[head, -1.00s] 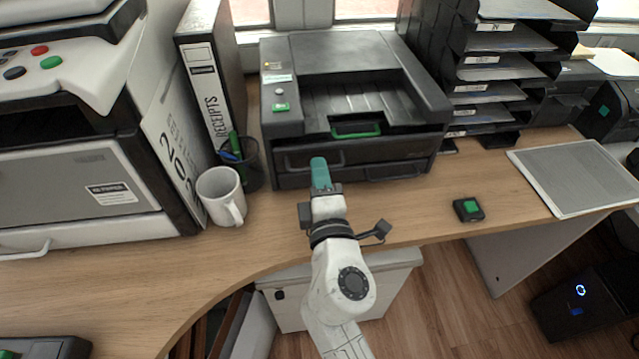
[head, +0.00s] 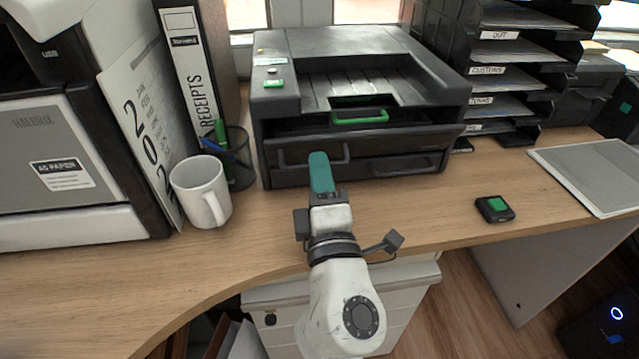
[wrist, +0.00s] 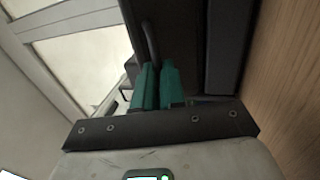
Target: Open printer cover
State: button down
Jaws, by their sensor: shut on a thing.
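The dark grey printer (head: 345,52) stands on the desk at the back middle. Its front cover (head: 395,143) has a dark bar handle (head: 290,154) on its left half. The cover's top edge leans out a little from the body, with a dark gap above it. My gripper (head: 320,162), with teal fingers, is shut on the cover handle. The wrist view also shows my gripper (wrist: 158,70) with the dark handle (wrist: 150,38) running between the fingertips. The fingers hide part of the handle in the head view.
A white mug (head: 202,190) and a pen cup (head: 234,160) stand close at the left. A small black device with a green button (head: 494,208) lies at the right. Letter trays (head: 500,75) stand right of the printer. The desk in front is clear.

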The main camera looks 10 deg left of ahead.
jog(key=shift+f, duration=0.1)
jog(key=c, duration=1.2)
grip_release()
jog(key=b+v, duration=0.1)
jog(key=v, duration=0.9)
jog(key=shift+s+d+b, duration=0.1)
jog(key=shift+s+b, duration=0.25)
jog(key=shift+s, duration=0.05)
